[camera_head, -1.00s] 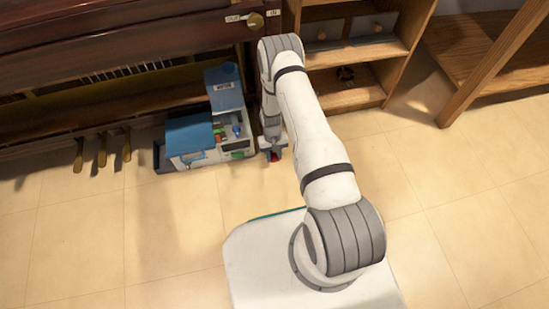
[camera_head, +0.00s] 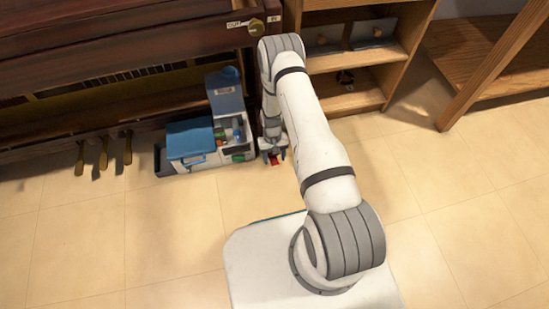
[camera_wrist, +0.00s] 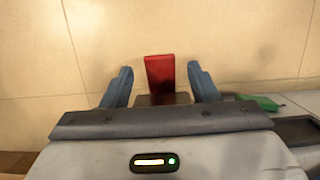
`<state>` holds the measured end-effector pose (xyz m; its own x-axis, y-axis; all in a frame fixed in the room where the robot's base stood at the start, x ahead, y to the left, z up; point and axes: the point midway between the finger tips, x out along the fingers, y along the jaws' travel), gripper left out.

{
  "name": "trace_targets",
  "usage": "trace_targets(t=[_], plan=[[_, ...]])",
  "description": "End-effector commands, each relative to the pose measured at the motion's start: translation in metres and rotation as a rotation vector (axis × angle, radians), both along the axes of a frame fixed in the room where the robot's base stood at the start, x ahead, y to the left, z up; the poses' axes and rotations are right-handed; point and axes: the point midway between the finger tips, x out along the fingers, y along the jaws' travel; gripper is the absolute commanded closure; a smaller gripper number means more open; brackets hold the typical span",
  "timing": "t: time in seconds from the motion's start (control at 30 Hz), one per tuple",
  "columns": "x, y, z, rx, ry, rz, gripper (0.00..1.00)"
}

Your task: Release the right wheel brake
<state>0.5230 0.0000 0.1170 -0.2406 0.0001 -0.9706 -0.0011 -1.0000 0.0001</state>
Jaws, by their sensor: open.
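The red brake lever (camera_wrist: 160,72) shows in the wrist view, between the two blue fingers and running down to a dark mount. In the head view it is a small red spot (camera_head: 274,160) near the foot of the piano's right end. My gripper (camera_wrist: 159,70) is open, with one finger on each side of the lever and a visible gap to both. In the head view my gripper (camera_head: 272,156) points down at the lever. The wheel itself is hidden.
A cleaning caddy (camera_head: 188,138) with blue lids and bottles stands just left of my gripper. The piano (camera_head: 120,40) with brass pedals (camera_head: 103,155) is behind and left. A wooden shelf (camera_head: 345,100) stands behind right. The tiled floor in front is clear.

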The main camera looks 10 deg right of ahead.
Motion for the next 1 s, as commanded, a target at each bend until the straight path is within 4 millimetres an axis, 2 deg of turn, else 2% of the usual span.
trace_targets(t=[0.03,0.2,0.4,0.53,1.0], plan=[[0.0,0.0,0.016,0.0,-0.001,0.0,0.45],[0.001,0.0,0.05,0.0,-0.001,0.0,0.45],[0.0,0.0,0.076,0.0,-0.001,0.0,0.45],[0.0,0.0,0.083,0.0,0.0,0.0,0.45],[0.0,0.0,0.082,0.0,0.0,0.0,0.45]])
